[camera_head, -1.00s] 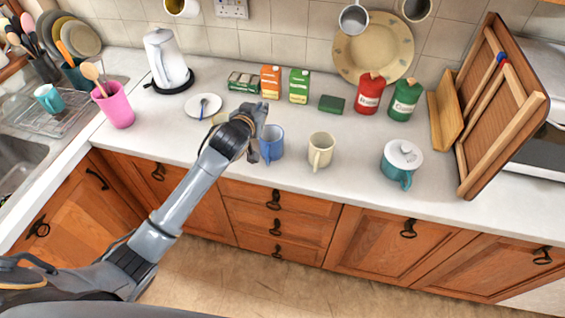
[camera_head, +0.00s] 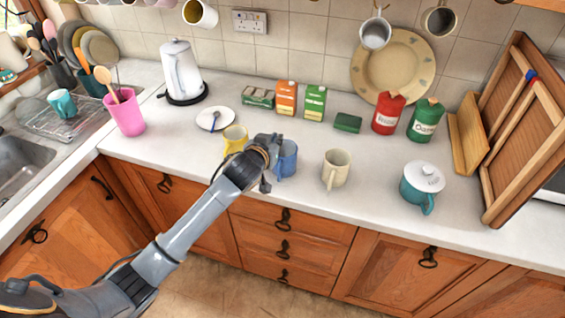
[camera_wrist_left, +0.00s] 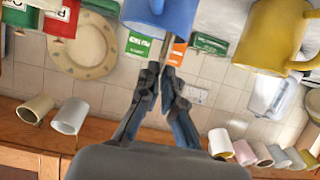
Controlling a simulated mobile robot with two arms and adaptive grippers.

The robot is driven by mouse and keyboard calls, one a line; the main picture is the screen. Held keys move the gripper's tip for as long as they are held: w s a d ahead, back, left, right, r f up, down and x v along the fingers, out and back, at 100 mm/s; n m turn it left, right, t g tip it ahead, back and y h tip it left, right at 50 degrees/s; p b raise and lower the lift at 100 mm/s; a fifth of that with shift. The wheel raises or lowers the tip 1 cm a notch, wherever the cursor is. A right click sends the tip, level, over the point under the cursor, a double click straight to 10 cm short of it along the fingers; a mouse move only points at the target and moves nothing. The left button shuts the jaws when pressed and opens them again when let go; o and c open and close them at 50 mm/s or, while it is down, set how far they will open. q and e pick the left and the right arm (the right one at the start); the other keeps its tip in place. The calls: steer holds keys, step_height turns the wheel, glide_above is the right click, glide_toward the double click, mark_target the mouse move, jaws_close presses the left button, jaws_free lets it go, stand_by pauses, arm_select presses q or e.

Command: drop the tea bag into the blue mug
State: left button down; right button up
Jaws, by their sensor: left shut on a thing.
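The blue mug (camera_head: 288,160) stands upright on the counter, partly hidden by my left gripper (camera_head: 273,150), which is at its left side. It also shows at the top of the left wrist view (camera_wrist_left: 160,12), just beyond the fingertips. In that view my left gripper (camera_wrist_left: 162,70) has its fingers nearly together, with only a narrow gap. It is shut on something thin. I take this to be the tea bag, but I cannot make it out in either view. My right gripper is not in view.
A yellow mug (camera_head: 234,137) stands left of the gripper, and a cream mug (camera_head: 337,168) right of the blue one. Tea boxes (camera_head: 287,98) stand behind. The counter front is clear.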

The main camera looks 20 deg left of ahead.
arm_select(q)
steer(key=c, duration=1.4)
jaws_free()
steer(key=shift+c, duration=0.2)
steer(key=v, duration=1.2)
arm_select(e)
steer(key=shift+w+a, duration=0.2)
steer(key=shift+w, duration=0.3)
